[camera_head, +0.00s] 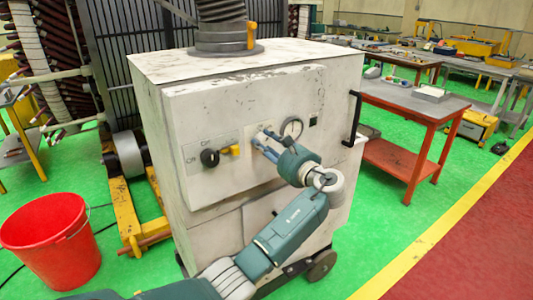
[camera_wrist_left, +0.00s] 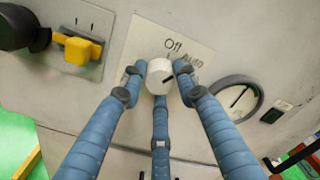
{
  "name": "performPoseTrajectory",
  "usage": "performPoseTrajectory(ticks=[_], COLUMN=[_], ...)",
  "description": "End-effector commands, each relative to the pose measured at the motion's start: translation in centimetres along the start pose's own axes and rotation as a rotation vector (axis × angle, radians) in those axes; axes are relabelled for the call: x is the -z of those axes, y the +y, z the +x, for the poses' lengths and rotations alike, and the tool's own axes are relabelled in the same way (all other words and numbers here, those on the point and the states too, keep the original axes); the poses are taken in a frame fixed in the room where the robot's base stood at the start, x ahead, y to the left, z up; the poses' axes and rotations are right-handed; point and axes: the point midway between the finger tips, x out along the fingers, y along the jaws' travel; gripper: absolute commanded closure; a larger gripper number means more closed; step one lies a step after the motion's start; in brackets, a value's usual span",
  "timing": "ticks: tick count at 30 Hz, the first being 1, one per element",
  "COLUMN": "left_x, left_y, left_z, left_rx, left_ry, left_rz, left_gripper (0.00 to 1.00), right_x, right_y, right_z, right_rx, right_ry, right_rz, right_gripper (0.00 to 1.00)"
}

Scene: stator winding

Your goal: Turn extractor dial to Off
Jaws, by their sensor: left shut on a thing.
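The extractor dial (camera_wrist_left: 159,75) is a small white round knob on a pale label plate on the front of the white extractor cabinet (camera_head: 185,110). "Off" is written above it and "Auto" to its upper right. A dark mark on its face appears to slant toward the Auto side. My left gripper (camera_head: 262,138) reaches the cabinet front, and its blue-grey fingers (camera_wrist_left: 160,88) are closed around the dial. In the head view the fingers largely hide the dial. My right gripper is not in view.
Left of the dial are a yellow handle (camera_wrist_left: 78,50) and a black knob (camera_head: 209,158). A round gauge (camera_head: 292,128) is close on its right, then a black door handle (camera_head: 353,118). A red bucket (camera_head: 50,240) stands on the floor at left, a red-framed table (camera_head: 415,105) at right.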

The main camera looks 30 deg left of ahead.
Motion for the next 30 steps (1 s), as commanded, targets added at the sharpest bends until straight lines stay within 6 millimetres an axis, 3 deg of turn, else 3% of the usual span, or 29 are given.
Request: performPoseTrajectory(ticks=[1,15,30], left_x=[0.0,-0.1,-0.2], left_y=[0.1,0.3,0.2], left_z=[0.1,0.1,0.1], left_rx=[0.006,0.006,0.002], left_ry=[-0.007,-0.008,-0.009], left_rz=[-0.054,-0.456,-0.643], left_gripper=[0.96,0.96,0.96], right_x=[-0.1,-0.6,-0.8], right_y=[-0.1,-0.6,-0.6], right_z=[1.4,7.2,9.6], right_rx=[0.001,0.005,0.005], right_ry=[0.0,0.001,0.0], right_rz=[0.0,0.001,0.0], right_gripper=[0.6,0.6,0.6])
